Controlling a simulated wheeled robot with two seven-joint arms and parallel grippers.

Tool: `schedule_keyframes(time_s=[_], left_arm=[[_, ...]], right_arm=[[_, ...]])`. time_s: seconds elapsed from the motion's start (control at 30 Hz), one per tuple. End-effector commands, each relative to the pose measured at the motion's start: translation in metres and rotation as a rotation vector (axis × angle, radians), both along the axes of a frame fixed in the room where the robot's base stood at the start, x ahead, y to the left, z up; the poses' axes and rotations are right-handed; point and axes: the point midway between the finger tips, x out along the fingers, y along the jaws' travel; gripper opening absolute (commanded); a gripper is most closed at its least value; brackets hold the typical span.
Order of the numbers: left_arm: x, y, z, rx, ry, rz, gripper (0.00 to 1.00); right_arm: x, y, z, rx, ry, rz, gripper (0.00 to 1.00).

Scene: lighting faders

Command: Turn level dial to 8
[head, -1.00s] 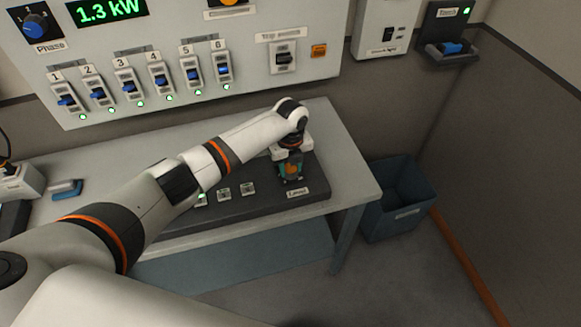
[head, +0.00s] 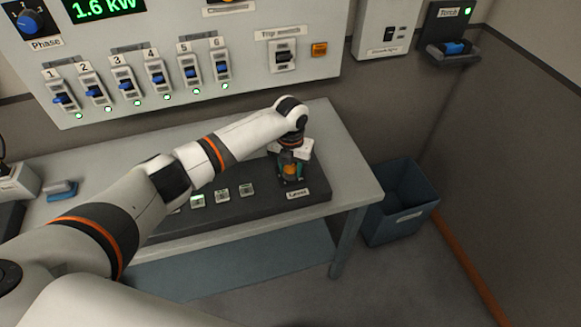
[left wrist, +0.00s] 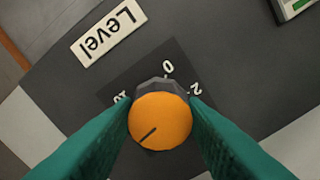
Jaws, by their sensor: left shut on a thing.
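The level dial (left wrist: 160,120) has an orange cap with a dark pointer line and a dark base. In the left wrist view its line points to the lower left. The marks 0, 2 and a partly covered 10 show around its far side; the other marks are hidden. The Level label (left wrist: 108,34) lies beside it, and also shows in the head view (head: 297,194). My left gripper (head: 291,178) points down over the console with its teal fingers on either side of the dial, shut on it. My right gripper is not in view.
The dark console (head: 318,189) lies on the grey table (head: 350,180), with several small buttons left of the dial. The wall panel (head: 255,85) holds blue faders and a green display (head: 103,8) reading 1.6 kW. A blue bin (head: 402,205) stands right of the table.

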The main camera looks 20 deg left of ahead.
Motion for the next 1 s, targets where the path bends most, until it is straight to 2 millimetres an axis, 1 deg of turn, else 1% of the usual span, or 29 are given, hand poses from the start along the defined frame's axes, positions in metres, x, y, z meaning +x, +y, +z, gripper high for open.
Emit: schedule_keyframes(time_s=[0.53,0.57,0.6,0.67,0.7,1.0], left_arm=[[0.0016,0.0001,0.0021,0.0,-0.005,-0.024,0.15],[0.0016,0.0001,0.0021,0.0,-0.005,-0.024,0.41],[0.0016,0.0001,0.002,0.0,-0.005,-0.024,0.48],[0.0013,0.0001,0.0017,0.0,-0.004,-0.023,0.58],[0.0011,0.0001,0.0015,0.0,-0.004,-0.023,0.6],[0.0007,0.0001,0.0027,0.0,-0.002,-0.024,0.6]], right_arm=[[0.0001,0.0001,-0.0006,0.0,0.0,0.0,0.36],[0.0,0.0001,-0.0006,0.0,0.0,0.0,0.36],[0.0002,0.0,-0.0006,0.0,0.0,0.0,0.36],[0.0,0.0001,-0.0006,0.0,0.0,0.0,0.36],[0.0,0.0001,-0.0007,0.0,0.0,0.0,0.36],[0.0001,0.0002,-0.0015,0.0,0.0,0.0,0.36]])
